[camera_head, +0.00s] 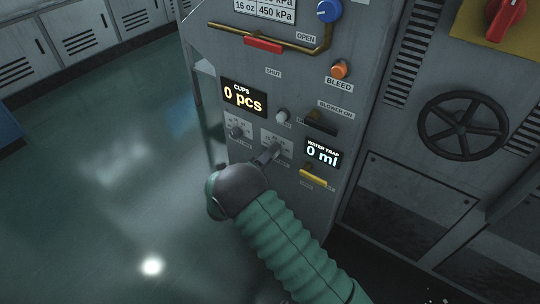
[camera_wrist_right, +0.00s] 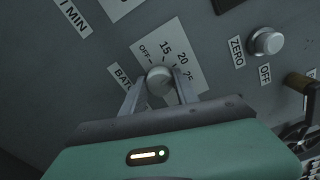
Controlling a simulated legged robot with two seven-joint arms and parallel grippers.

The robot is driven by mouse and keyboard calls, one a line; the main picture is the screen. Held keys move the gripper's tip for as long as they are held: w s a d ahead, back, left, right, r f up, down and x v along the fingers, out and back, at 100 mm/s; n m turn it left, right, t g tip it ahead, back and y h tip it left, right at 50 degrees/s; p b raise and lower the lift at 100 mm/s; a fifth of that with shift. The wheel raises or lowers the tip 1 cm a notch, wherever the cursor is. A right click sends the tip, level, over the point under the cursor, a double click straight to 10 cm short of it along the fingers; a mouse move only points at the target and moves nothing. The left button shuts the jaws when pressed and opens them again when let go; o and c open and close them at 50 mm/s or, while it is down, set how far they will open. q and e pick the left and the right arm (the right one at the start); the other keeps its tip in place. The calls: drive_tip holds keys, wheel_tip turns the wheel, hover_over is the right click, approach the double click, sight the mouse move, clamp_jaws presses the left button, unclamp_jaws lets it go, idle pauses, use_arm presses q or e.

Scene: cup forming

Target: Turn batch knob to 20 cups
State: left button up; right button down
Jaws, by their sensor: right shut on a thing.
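The batch knob (camera_wrist_right: 159,80) is a small round grey knob on a white dial plate marked OFF, 15, 20 and 25. In the right wrist view my right gripper (camera_wrist_right: 158,84) is shut on it, one finger on each side. I cannot tell which mark the knob points at. In the head view my right gripper (camera_head: 270,156) reaches the dial plate (camera_head: 283,146) and hides most of the knob. The cups display (camera_head: 243,97) reads 0 pcs. My left gripper is not in view.
Another knob (camera_head: 237,131) sits left of the batch dial, and a zero/off knob (camera_head: 282,116) is above it. The water trap display (camera_head: 321,154) reads 0 ml. A yellow handle (camera_head: 314,178), black blower lever (camera_head: 319,122) and orange bleed knob (camera_head: 339,70) are close by. Open floor lies left.

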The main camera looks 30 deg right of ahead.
drive_tip(key=shift+s+a+f, duration=0.1)
drive_tip(key=shift+s+f, duration=0.05)
drive_tip(key=shift+f, duration=0.2)
drive_tip(key=c, duration=1)
unclamp_jaws()
drive_tip(key=shift+o, duration=0.4)
drive_tip(key=shift+r, duration=0.15)
drive_tip(key=shift+r, duration=0.1)
drive_tip(key=p+v, duration=0.6)
drive_tip(key=v, duration=1)
drive_tip(key=shift+a, duration=0.4)
